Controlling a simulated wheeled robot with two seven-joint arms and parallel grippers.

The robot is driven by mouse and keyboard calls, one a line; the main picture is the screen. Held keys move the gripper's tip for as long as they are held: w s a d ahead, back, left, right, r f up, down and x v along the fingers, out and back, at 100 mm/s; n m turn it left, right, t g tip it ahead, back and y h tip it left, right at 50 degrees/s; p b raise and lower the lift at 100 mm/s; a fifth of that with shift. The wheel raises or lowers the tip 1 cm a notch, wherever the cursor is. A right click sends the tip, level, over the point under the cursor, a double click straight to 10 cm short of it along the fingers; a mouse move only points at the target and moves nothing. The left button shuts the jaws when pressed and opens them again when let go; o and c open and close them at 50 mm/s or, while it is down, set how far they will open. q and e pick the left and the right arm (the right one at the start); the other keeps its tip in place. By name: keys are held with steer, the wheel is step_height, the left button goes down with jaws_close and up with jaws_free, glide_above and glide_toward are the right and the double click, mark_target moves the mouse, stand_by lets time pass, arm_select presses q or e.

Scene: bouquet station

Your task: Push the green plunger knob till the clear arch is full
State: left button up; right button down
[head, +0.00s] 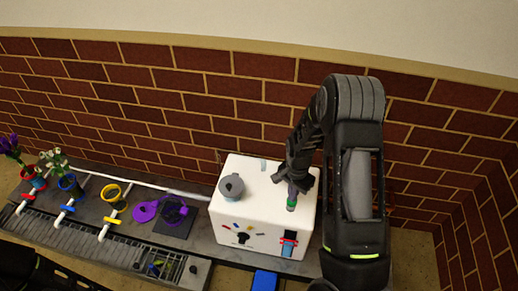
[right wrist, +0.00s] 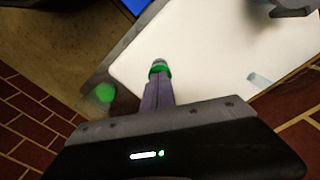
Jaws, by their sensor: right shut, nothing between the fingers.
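My right gripper (head: 291,199) reaches down over the right part of a white box (head: 228,215). Its fingers (right wrist: 158,85) are shut with nothing between them. A green band, which looks like the green plunger knob (right wrist: 158,70), shows right at the fingertips; I cannot tell whether they touch it. A small clear piece, perhaps the clear arch (head: 263,164), is at the back edge of the box top; it also shows in the right wrist view (right wrist: 258,78). Its filling is too small to read. My left gripper is not seen.
A grey round lid or knob (head: 231,187) stands on the box's left side. A blue and red fitting (head: 289,243) is on its front. A purple watering can (head: 173,211), a yellow ring-shaped pot (head: 114,196) and potted flowers stand left. A brick wall rises behind.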

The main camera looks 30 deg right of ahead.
steer(key=shift+f+b, duration=0.4)
steer(key=shift+f, duration=0.25)
steer(key=shift+r, duration=0.1)
steer(key=shift+r+p, duration=1.85)
steer(key=shift+r, duration=0.45)
steer(key=shift+f, duration=0.15)
steer(key=shift+f+b, duration=1.85)
steer(key=shift+f, duration=0.4)
steer(key=shift+r, duration=0.2)
